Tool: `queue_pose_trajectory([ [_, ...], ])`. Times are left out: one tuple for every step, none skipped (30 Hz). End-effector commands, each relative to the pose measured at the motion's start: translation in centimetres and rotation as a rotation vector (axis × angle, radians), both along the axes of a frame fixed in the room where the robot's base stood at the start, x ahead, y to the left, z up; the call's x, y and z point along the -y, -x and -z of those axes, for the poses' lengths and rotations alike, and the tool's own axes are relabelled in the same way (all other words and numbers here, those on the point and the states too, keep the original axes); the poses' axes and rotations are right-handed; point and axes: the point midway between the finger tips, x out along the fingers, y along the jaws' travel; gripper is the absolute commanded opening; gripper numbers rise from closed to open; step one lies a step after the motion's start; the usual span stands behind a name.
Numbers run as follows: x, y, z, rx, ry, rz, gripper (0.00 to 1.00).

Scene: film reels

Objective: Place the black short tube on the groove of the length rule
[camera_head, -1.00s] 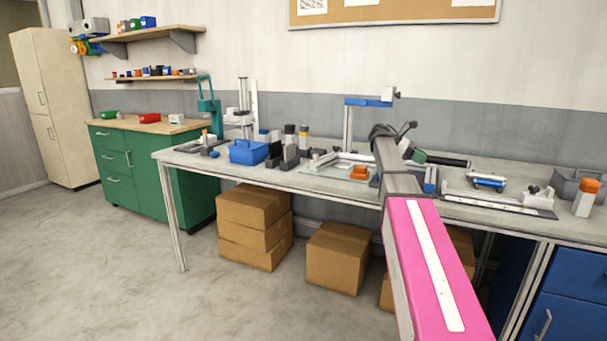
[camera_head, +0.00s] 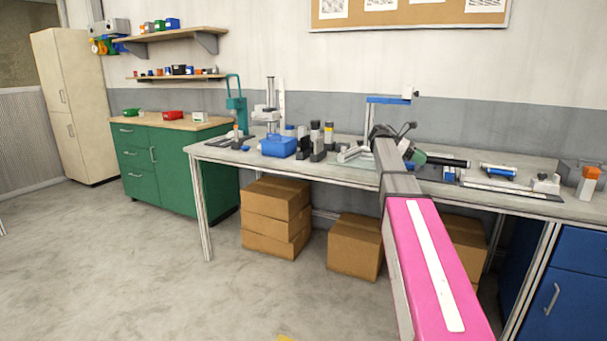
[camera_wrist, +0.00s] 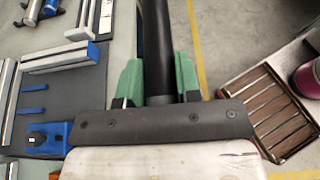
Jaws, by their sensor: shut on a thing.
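My gripper (camera_wrist: 158,82) has green fingers, shut on the black tube (camera_wrist: 155,40). The tube stretches away from the fingers in the wrist view, and its far end is out of frame. In the head view the black tube (camera_head: 448,162) sticks out to the right of the green fingers, above the bench. The long, low metal rail on the right of the bench looks like the length rule (camera_head: 505,189), with a pale block at its right end. The tube is to the left of this rail and apart from it. Its groove is too small to make out.
The bench (camera_head: 352,184) carries a blue box (camera_head: 279,147), dark blocks, a blue-topped stand (camera_head: 388,99), a blue-and-silver cylinder (camera_head: 497,170) and an orange-topped bottle (camera_head: 589,183). In the wrist view a slatted wooden crate (camera_wrist: 268,112) stands at right.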

Motion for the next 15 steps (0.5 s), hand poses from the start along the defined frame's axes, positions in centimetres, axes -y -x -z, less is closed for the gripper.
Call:
queue_pose_trajectory([
  [-0.6,0.5,0.6,-0.003,0.001,-0.019,0.03],
  [-0.8,0.6,0.9,-0.002,0.002,-0.029,0.03],
  [-1.1,0.7,1.2,-0.002,0.003,-0.043,0.03],
  [-1.3,0.8,1.5,-0.004,0.004,-0.054,0.03],
  [-1.6,0.9,1.8,-0.004,0.005,-0.065,0.03],
  [-1.9,1.0,2.2,-0.004,0.006,-0.082,0.03],
  [-2.2,1.1,2.5,-0.004,0.007,-0.093,0.03],
  [-2.6,1.3,2.8,-0.004,0.008,-0.107,0.03],
  [-3.0,1.4,3.2,-0.005,0.01,-0.126,0.03],
  [-3.2,1.6,3.6,-0.005,0.011,-0.139,0.03],
  [-3.6,1.8,4.0,-0.006,0.012,-0.156,0.03],
  [-4.1,2.0,4.5,-0.006,0.013,-0.178,0.03],
  [-4.5,2.2,4.9,-0.007,0.014,-0.194,0.03],
  [-4.9,2.4,5.4,-0.007,0.015,-0.214,0.03],
  [-5.5,2.6,5.9,-0.007,0.017,-0.238,0.03],
])
